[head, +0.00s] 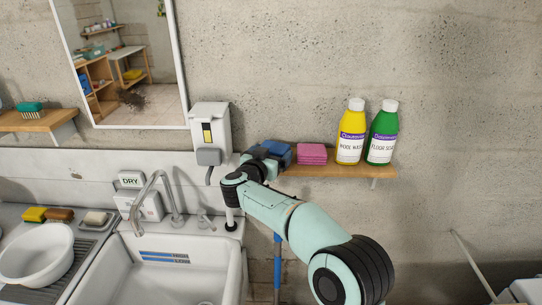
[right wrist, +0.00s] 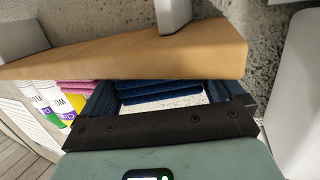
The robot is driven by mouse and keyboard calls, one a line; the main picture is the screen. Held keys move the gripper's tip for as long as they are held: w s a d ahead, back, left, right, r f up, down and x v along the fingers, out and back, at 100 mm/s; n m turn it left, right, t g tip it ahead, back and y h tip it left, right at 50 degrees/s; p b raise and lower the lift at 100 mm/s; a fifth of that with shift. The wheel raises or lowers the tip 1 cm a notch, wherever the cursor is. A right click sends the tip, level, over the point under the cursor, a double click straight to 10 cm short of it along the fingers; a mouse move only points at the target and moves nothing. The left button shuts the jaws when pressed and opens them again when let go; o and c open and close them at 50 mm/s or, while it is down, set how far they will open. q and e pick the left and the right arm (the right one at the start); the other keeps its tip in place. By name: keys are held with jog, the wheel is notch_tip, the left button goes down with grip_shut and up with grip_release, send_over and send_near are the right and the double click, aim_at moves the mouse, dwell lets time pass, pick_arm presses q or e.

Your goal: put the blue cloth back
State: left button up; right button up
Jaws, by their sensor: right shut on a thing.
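The blue cloth (head: 277,149) is a folded dark-blue stack at the left end of the wooden wall shelf (head: 340,171). My right gripper (head: 262,160) reaches it from the front left and hides part of it. In the right wrist view, where the scene looks upside down, the blue cloth (right wrist: 160,92) shows between the fingers of my right gripper (right wrist: 165,95), against the shelf board (right wrist: 150,52). The right gripper is shut on the blue cloth. My left gripper is not in view.
A pink cloth stack (head: 312,153) lies just right of the blue cloth. A yellow bottle (head: 350,135) and a green bottle (head: 381,135) stand further right. A white dispenser (head: 211,130) hangs left of the shelf, above the sink (head: 180,275) and tap.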

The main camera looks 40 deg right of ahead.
jog(key=shift+w, duration=0.1)
jog(key=shift+f, duration=0.2)
jog(key=o, duration=0.7)
jog(key=shift+o, duration=0.2)
jog(key=shift+r, duration=0.25)
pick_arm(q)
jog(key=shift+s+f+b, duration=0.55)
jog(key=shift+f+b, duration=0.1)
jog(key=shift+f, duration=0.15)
pick_arm(e)
jog(key=v, duration=1.2)
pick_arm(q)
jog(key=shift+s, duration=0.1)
pick_arm(e)
jog(key=shift+f, duration=0.1)
